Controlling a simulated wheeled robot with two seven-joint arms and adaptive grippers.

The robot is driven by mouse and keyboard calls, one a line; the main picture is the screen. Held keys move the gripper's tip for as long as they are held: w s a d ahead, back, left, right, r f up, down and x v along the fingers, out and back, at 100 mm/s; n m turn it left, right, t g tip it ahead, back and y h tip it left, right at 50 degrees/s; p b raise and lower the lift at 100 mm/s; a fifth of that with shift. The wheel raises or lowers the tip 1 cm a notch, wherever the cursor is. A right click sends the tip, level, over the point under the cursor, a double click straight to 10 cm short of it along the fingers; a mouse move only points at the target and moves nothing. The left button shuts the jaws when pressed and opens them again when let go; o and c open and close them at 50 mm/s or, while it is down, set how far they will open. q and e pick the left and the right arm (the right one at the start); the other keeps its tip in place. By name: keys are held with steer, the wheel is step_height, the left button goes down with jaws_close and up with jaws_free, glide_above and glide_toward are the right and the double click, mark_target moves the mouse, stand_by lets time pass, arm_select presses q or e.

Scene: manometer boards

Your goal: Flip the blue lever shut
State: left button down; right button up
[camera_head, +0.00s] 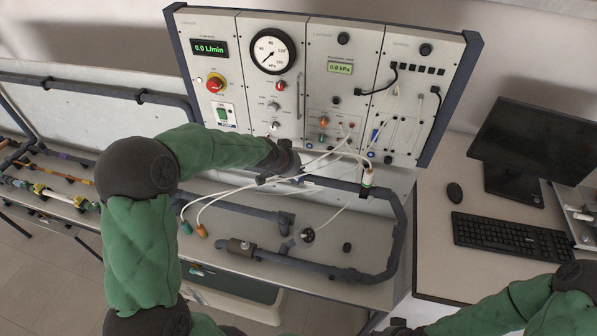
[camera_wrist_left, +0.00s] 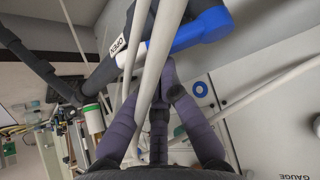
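In the left wrist view, the blue lever (camera_wrist_left: 195,30) lies at the top, beyond my fingertips, beside a dark pipe with a white OPEN label (camera_wrist_left: 118,44). My left gripper (camera_wrist_left: 163,84) has its fingers drawn together, with nothing seen held, and appears apart from the lever. White hoses cross in front of the fingertips and partly hide them. In the head view, my left gripper (camera_head: 285,160) is in front of the lower board by the grey pipe. I cannot make out the lever there. My right gripper (camera_head: 398,328) shows only partly at the bottom edge.
The manometer board (camera_head: 335,35) stands behind the left gripper. Thin white hoses (camera_head: 240,188) hang across the workspace. Grey pipework (camera_head: 400,235) runs over the bench. A keyboard (camera_head: 510,238), mouse (camera_head: 454,192) and monitor (camera_head: 540,140) occupy the right desk.

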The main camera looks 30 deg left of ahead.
arm_select(q)
steer(key=shift+s+f+b, duration=0.3)
steer(key=shift+s+b, duration=0.25)
steer(key=shift+b, duration=2.35)
steer(key=s+m+h+b, duration=0.1)
steer(key=m+b, duration=0.1)
steer(key=b, duration=0.1)
steer(key=s+a+m+g+h+b, duration=0.1)
steer(key=m+b, duration=0.1)
steer(key=b, duration=0.2)
steer(key=s+m+g+h+b, duration=0.1)
steer(key=m+h+b, duration=0.1)
steer(key=m+b, duration=0.1)
steer(key=shift+a+r+b, duration=0.3)
steer(key=shift+b, duration=0.45)
steer(key=shift+w, duration=0.1)
steer(key=shift+w+a, duration=0.4)
steer(key=shift+w, duration=0.2)
steer(key=shift+d, duration=0.1)
